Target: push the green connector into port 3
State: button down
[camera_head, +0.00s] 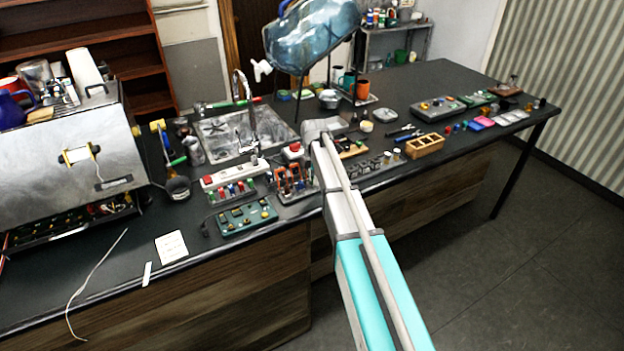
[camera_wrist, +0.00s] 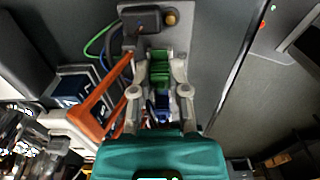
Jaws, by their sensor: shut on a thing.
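In the wrist view the green connector (camera_wrist: 160,66) is a ridged green block between the two grey fingertips of my gripper (camera_wrist: 160,78). My gripper is shut on it. A grey panel (camera_wrist: 196,42) lies just beyond the connector, with a dark block (camera_wrist: 141,20) on it. I cannot tell whether the connector touches a port, and no port number is readable. A small blue part (camera_wrist: 162,106) shows between the fingers, nearer the palm. In the head view my arm hides the gripper and the connector.
In the wrist view an orange handle (camera_wrist: 103,97) runs close to the left finger, with green and blue wires beyond it. A brown knob (camera_wrist: 172,18) sits beside the dark block. In the head view the black counter (camera_head: 110,262) is crowded around my arm with small boards and a sink (camera_head: 228,132).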

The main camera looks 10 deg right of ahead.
dwell(0.3)
jog(key=c, duration=0.5)
grip_release()
jog(key=shift+c, duration=0.2)
jog(key=shift+w, duration=0.1)
jog(key=shift+d+r, duration=0.1)
